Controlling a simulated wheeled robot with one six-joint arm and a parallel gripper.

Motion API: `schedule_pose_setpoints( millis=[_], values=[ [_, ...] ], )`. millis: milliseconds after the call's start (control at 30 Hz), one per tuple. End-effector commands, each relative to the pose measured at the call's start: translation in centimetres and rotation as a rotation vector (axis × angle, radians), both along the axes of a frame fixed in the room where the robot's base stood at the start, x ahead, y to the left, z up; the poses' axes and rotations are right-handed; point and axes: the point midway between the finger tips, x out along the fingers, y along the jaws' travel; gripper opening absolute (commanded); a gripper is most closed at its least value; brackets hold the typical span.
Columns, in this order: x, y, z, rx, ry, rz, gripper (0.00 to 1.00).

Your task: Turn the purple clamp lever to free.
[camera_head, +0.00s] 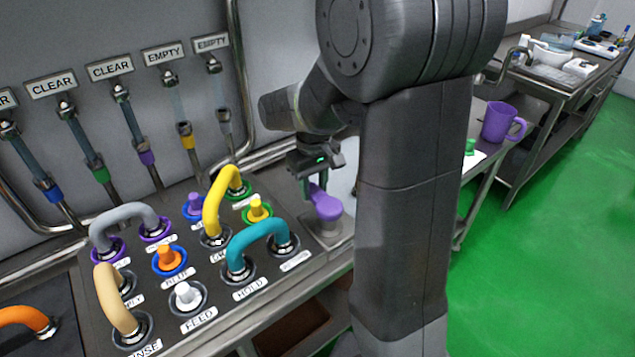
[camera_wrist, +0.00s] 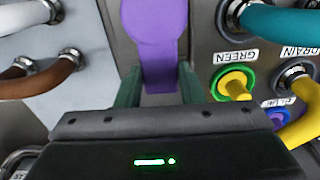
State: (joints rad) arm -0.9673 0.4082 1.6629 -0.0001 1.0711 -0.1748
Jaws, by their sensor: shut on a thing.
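The purple clamp lever (camera_head: 326,205) sits on a grey round base at the right end of the panel, beside the teal handle. My gripper (camera_head: 314,186) comes down from above and is shut on the lever. In the wrist view the lever (camera_wrist: 151,40) runs up from between the two green-grey fingers (camera_wrist: 160,88), its narrow end between them and its wide part at the top. My arm hides part of the area right of the lever, and no label for its positions can be read.
The panel holds a teal handle (camera_head: 262,236), a yellow handle (camera_head: 216,200), a grey handle (camera_head: 125,214), a beige handle (camera_head: 112,298) and several coloured knobs. Labelled tubes stand along the wall behind. A purple mug (camera_head: 497,122) stands on the bench at the right, beyond my arm.

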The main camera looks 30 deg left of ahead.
Motion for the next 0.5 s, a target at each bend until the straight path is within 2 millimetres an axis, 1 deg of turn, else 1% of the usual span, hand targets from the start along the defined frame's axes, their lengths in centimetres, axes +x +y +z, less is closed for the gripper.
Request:
schedule_pose_setpoints(
  millis=[200, 500],
  values=[
    [-0.19, 0.19, 0.13, 0.003, -0.003, 0.044, 0.0],
    [-0.24, 0.21, 0.12, 0.003, -0.003, 0.055, 0.0]
  ],
)
